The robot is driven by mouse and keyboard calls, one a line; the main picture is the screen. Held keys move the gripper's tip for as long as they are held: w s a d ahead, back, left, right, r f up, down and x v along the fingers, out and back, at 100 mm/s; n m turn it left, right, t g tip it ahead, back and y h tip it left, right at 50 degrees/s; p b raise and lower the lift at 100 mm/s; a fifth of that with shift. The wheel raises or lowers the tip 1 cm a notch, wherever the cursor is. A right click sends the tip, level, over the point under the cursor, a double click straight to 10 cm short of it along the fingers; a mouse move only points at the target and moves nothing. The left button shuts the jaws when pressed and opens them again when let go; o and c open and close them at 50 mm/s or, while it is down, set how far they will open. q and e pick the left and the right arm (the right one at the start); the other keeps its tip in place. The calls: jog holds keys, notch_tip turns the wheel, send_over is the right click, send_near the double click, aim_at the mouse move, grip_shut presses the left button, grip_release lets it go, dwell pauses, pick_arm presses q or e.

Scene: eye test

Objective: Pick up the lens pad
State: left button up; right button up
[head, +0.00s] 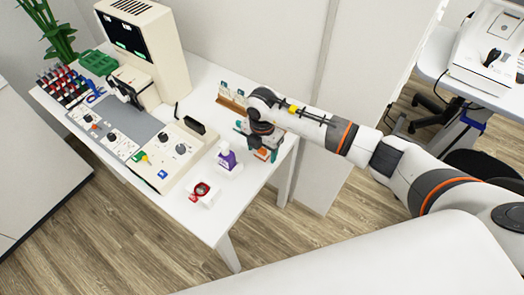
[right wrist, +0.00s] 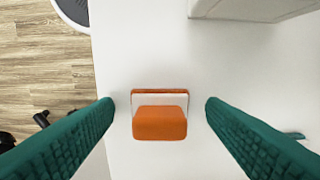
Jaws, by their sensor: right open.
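The lens pad appears to be the small orange block with a white layer (right wrist: 160,124) in the right wrist view, lying on the white table top. In the head view its orange face (head: 263,154) shows only partly, under my right gripper. My right gripper (head: 258,148) is over the table's right end. Its two green ribbed fingers (right wrist: 160,104) are open, one on each side of the pad, with a clear gap on both sides. Nothing is held. My left gripper is not in view.
A white bottle with a purple label (head: 227,159) and a red-and-white round item (head: 202,192) stand left of the gripper. A wooden rack (head: 232,101) is behind it. A control panel (head: 177,146) and a screen unit (head: 146,45) fill the table's left. The table's right edge is close.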

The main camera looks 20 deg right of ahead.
aim_at(262, 148)
jog(key=shift+c, duration=0.7)
jog(key=c, duration=0.9)
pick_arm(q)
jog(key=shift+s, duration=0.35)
pick_arm(e)
jog(key=shift+r, duration=0.1)
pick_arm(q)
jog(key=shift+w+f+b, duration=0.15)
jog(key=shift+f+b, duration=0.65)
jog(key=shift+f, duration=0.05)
pick_arm(e)
notch_tip(262, 148, up, 10)
jog(key=shift+f, duration=0.1)
